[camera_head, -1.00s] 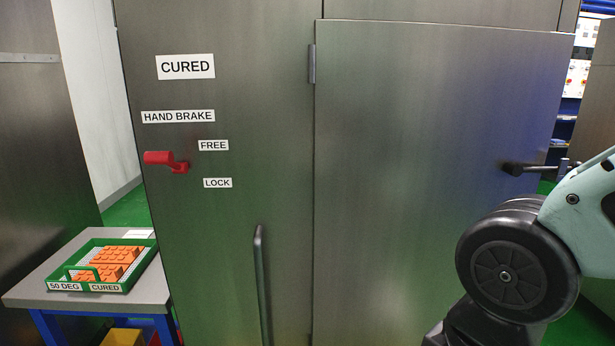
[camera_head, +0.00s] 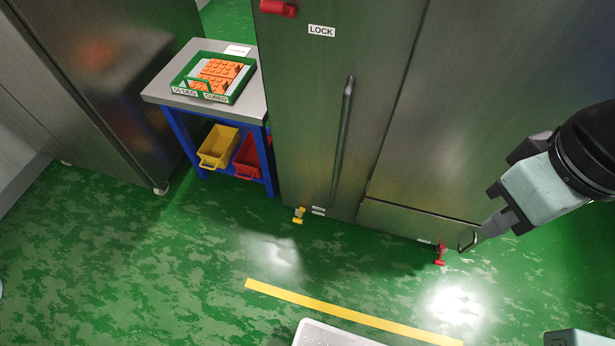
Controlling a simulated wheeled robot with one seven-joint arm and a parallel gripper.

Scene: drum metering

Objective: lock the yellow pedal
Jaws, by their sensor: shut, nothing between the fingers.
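The yellow pedal (camera_head: 299,214) is a small piece low at the front of the steel cabinet (camera_head: 310,130), near the green floor. Two small white labels (camera_head: 318,210) sit just right of it, too small to read. Whether it is up or down I cannot tell. My gripper (camera_head: 483,236) is at the right, pointing down and left. Its fingers look closed and empty.
A red pedal (camera_head: 440,254) is low at the right. A red hand brake lever (camera_head: 278,8) is at the top, above a LOCK label (camera_head: 321,31). A blue-legged table (camera_head: 158,92) with a green tray (camera_head: 233,97) stands left. The floor before the pedals is clear, with yellow tape (camera_head: 350,312).

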